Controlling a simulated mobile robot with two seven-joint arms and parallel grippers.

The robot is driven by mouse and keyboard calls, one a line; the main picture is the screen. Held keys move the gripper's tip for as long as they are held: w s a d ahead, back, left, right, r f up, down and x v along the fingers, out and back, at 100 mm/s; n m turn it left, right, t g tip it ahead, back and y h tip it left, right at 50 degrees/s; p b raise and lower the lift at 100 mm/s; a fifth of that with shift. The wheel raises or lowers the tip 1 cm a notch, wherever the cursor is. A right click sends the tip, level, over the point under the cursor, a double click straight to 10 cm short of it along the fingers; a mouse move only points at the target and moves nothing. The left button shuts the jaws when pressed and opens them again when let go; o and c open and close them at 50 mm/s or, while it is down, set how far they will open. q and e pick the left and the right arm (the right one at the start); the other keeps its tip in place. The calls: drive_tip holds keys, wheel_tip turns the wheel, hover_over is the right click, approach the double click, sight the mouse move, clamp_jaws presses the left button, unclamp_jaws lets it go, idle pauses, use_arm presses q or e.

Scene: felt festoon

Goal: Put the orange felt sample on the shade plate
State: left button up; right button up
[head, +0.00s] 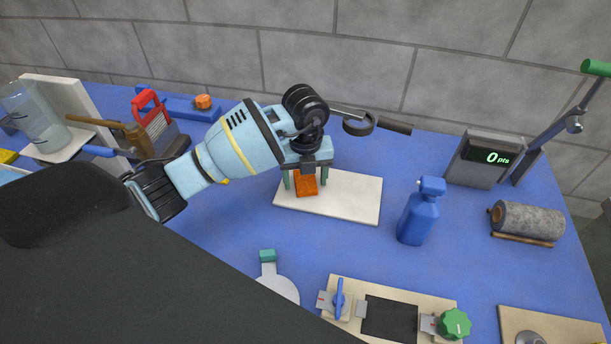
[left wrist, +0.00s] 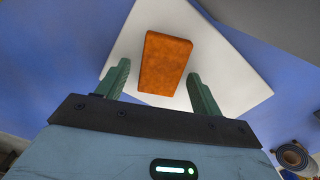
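The orange felt sample (head: 306,186) is a small block lying on a flat white plate (head: 350,195) in the middle of the table. In the left wrist view the felt sample (left wrist: 165,63) rests on the white plate (left wrist: 225,70), slightly tilted to my fingers. My left gripper (head: 306,182) is directly above it, fingers pointing down. In the left wrist view the green fingers of my left gripper (left wrist: 158,76) stand apart on either side of the felt, with gaps visible. Nothing is lifted. My right gripper is not in view.
A blue spray bottle (head: 418,213) stands right of the plate. A display reading 0 pts (head: 483,158) and a grey roll (head: 528,222) are farther right. A magnifier (head: 358,123) lies behind the plate. A board with a green knob (head: 455,324) is in front.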

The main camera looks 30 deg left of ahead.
sight(306, 182)
use_arm(q)
drive_tip(key=shift+r, duration=0.1)
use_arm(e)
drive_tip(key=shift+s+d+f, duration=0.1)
use_arm(q)
drive_tip(key=shift+r, duration=0.4)
wheel_tip(306, 182, up, 11)
drive_tip(key=p, duration=0.4)
drive_tip(key=shift+r, duration=0.15)
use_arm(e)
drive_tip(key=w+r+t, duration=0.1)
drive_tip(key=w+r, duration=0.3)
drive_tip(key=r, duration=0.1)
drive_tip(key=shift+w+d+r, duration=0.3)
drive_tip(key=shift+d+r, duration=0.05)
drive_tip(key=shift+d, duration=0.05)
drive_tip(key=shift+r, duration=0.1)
